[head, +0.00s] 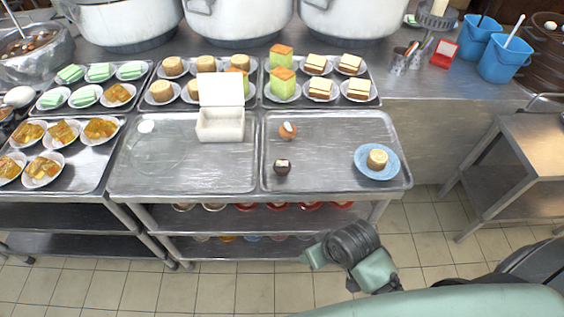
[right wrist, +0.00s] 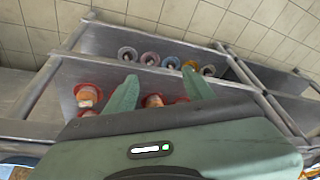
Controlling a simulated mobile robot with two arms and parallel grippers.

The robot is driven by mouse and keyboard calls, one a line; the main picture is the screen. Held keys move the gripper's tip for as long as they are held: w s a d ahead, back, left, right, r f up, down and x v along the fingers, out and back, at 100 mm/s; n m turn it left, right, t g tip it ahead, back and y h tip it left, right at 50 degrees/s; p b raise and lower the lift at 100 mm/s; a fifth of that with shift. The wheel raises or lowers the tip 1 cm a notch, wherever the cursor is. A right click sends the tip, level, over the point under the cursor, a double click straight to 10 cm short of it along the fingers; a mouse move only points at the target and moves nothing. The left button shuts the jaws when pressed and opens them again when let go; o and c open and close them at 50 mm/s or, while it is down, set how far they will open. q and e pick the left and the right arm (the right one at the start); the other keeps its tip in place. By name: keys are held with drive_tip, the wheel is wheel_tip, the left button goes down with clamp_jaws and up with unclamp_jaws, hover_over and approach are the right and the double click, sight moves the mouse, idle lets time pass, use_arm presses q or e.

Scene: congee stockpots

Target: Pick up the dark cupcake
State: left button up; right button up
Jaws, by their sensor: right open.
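The dark cupcake (head: 282,166) is small and dark brown with a pale top. It stands on the right steel tray (head: 330,178), near that tray's left front part. My right gripper (head: 306,258) is in front of the cart, lower than the tray top and nearer to me than the cupcake. In the right wrist view the right gripper (right wrist: 161,88) is open with nothing between its fingers, facing the lower shelves. The cupcake is not visible in that view. My left gripper is out of view.
A lighter brown cupcake (head: 288,131) stands just behind the dark one. A blue plate (head: 362,170) with a round cake is at the right. An open white box (head: 220,125) stands on the left tray. Red-rimmed bowls (right wrist: 87,96) sit on the shelf below.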

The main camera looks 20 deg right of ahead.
drive_tip(key=w+a+r, duration=0.2)
drive_tip(key=w+r, duration=0.2)
wheel_tip(320, 180, up, 7)
drive_tip(key=m+y, duration=0.2)
drive_tip(key=m, duration=0.1)
hover_over(285, 163)
drive_tip(key=s+d, duration=0.2)
drive_tip(key=p+x, duration=0.2)
drive_tip(key=x, duration=0.5)
drive_tip(key=shift+a+r, duration=0.1)
drive_tip(key=shift+c, duration=0.2)
drive_tip(key=c, duration=0.9)
